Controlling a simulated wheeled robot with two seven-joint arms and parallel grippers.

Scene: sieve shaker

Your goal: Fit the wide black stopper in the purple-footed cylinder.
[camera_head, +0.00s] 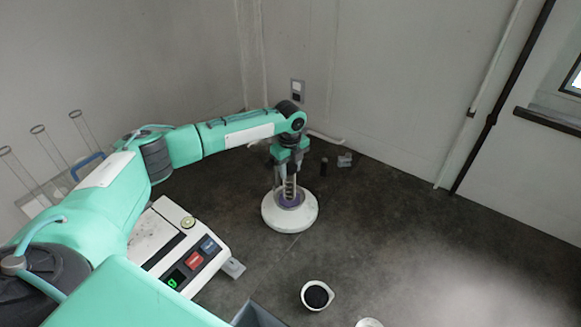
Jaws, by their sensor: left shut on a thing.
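My left gripper (290,182) points down over a round white base (290,215). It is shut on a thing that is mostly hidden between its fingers. A purple ring (291,201), which looks like the foot of the purple-footed cylinder, lies on top of the white base, right below the fingers. Dark stripes show between the fingers above the ring. I cannot tell whether they belong to the cylinder or the held thing. I cannot make out the wide black stopper for certain. My right gripper is not in view.
A small dark upright object (324,168) and a clear block (344,160) stand behind and right of the white base. A scale-like device (165,235) with coloured buttons is at left. A white bowl (317,308) with dark contents is in front. Open surface lies to the right.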

